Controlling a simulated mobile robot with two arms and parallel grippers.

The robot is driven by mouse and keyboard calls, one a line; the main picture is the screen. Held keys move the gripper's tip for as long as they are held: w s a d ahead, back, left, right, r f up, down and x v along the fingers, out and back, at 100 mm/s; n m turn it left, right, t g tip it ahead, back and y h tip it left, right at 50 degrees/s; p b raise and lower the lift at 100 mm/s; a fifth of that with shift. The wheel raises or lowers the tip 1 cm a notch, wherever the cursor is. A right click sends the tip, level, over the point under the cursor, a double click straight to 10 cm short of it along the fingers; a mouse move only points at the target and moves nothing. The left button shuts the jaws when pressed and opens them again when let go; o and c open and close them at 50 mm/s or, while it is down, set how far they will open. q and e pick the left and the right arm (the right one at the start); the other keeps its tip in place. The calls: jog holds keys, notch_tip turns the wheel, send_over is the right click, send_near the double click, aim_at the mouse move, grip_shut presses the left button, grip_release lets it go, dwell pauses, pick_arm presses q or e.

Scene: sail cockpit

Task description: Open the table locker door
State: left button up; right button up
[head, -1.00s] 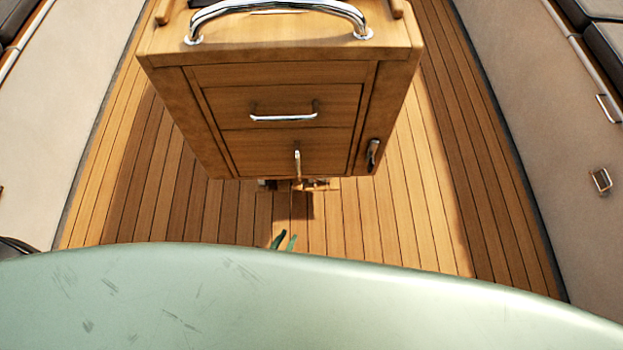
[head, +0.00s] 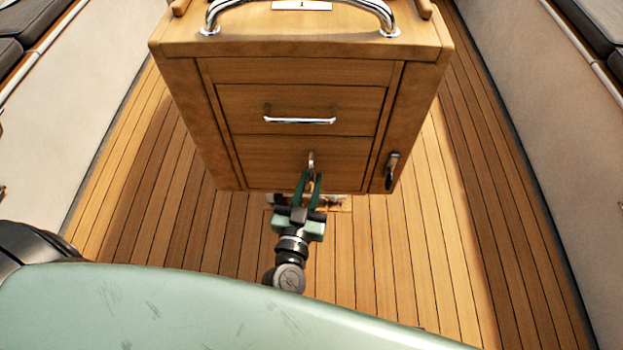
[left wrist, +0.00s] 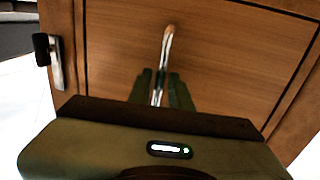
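The table locker door is the lower wooden panel (head: 265,160) on the front of the cockpit table. It looks closed. Its small upright metal handle (head: 311,158) also shows in the left wrist view (left wrist: 166,50). My left gripper (head: 310,178) is at the door, its green fingers pointing up at the handle. In the left wrist view, the fingers (left wrist: 161,85) lie on either side of the handle's end with a gap between them. They look open, and I cannot tell whether they touch the handle. My right gripper is not in view.
Above the door is a drawer panel with a horizontal chrome handle (head: 299,121). A metal latch (head: 391,171) is at the right on the table front. A chrome rail (head: 300,5) arches over the tabletop. Plank floor (head: 400,260) is clear around the table, between benches.

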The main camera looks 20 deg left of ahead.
pick_arm(q)
jog(key=shift+w, duration=0.45)
grip_shut()
jog(key=shift+a, duration=0.1)
dwell(1.0)
